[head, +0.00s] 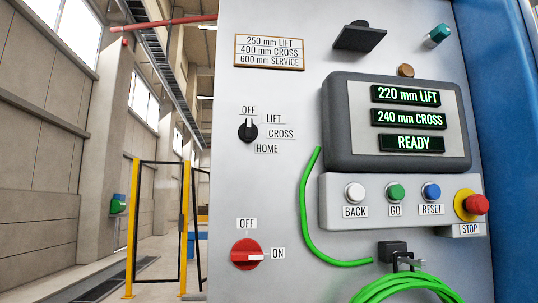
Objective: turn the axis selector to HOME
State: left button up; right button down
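The axis selector (247,132) is a small black knob on the grey panel, left of the display. Labels OFF, LIFT, CROSS and HOME run from above it round its right side to the lower right. Its pointer looks turned up towards OFF; the HOME label (267,149) is at the lower right. Neither of my grippers is in view, and nothing covers the knob.
The display (407,117) reads 220 mm LIFT, 240 mm CROSS, READY. Below it are the BACK, GO and RESET buttons and a red STOP button (476,204). A red rotary switch (247,254) points to ON. A green cable (305,205) hangs between selector and buttons.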

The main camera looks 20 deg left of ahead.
aim_at(248, 132)
jog(key=k, duration=0.5)
jog(key=u, duration=1.6)
jog(key=i, duration=0.25)
jog(key=z, duration=0.4)
